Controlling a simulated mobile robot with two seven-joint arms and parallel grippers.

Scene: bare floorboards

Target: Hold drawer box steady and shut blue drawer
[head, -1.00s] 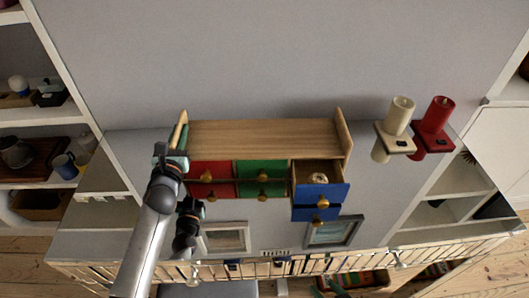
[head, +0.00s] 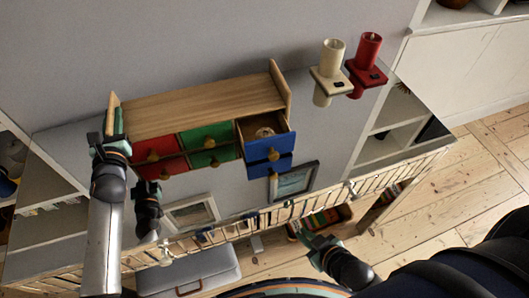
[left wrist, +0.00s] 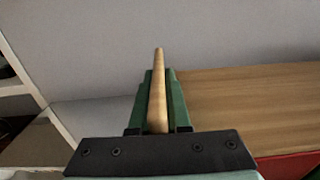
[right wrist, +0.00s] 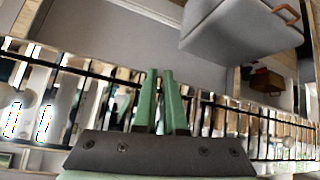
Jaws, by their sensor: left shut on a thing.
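The wooden drawer box (head: 205,105) stands against the wall with red, green and blue drawer fronts and round knobs. The upper blue drawer (head: 262,149) is pulled out, and a ring-shaped item (head: 264,132) lies in it. A lower blue front (head: 262,170) shows beneath it. My left gripper (head: 113,145) is shut on the box's left side panel; the left wrist view shows the panel's wooden edge (left wrist: 158,95) between its fingers. My right gripper (head: 308,238) is below and right of the blue drawer, apart from it. Its fingers are close together and empty (right wrist: 160,100).
A cream candle holder (head: 330,72) and a red one (head: 366,66) are right of the box. Picture frames (head: 293,181) lie in front.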

